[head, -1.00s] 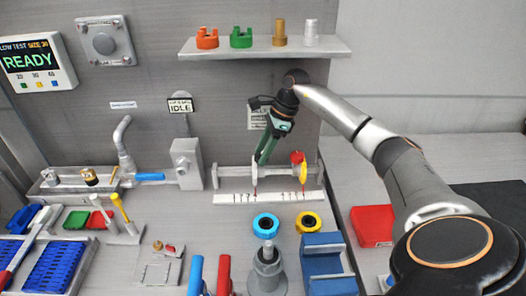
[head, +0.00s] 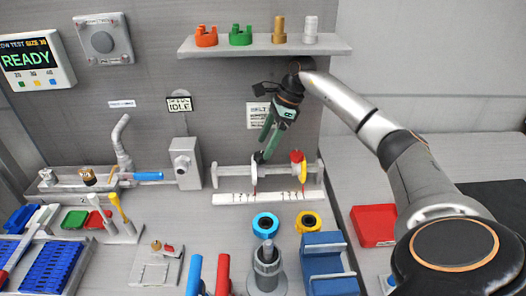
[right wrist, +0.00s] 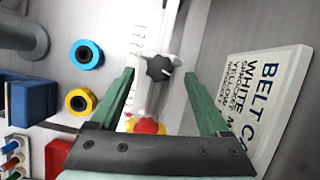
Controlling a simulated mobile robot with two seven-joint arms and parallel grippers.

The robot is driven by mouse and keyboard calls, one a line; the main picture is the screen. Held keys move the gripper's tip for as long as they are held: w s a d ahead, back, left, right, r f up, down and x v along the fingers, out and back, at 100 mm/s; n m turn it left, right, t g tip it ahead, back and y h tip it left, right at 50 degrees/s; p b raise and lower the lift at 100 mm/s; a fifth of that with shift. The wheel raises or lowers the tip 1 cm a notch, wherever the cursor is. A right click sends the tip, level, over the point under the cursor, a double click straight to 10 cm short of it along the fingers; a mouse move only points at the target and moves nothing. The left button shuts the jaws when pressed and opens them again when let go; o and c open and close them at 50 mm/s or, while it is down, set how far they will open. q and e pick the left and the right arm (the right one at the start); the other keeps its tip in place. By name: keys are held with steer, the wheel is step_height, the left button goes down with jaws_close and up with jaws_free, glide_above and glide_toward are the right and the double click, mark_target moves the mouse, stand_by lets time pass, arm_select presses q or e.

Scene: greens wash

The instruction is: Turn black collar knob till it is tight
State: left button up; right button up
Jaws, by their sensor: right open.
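The black collar knob (right wrist: 158,68) is a small dark lobed knob on the pale rail assembly, seen clearly in the right wrist view. In the head view a small dark bit of it (head: 258,157) shows at the fingertips, above the white disc (head: 253,174). My right gripper (head: 264,150) points down at it from above, with open green fingers. In the right wrist view the fingers (right wrist: 159,74) stand on either side of the knob; I cannot tell whether they touch it. My left gripper is not in view.
A blue ring (head: 266,224) and a yellow ring (head: 309,222) lie in front. A shelf (head: 340,45) with several coloured parts hangs above.

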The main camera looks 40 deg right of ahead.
steer(key=s+d+b, duration=0.2)
steer(key=s+d, duration=0.4)
steer(key=d, duration=0.4)
steer(key=shift+s, duration=0.25)
steer(key=shift+w+a, duration=0.15)
steer(key=shift+a, duration=0.05)
steer(key=p, duration=0.2)
glide_toward(261, 154)
steer(key=x, duration=0.5)
steer(key=shift+a+f, duration=0.1)
steer(key=shift+a, duration=0.05)
steer(key=shift+x, duration=1.1)
steer(key=shift+w+a+f, duration=0.15)
steer(key=shift+f, duration=0.35)
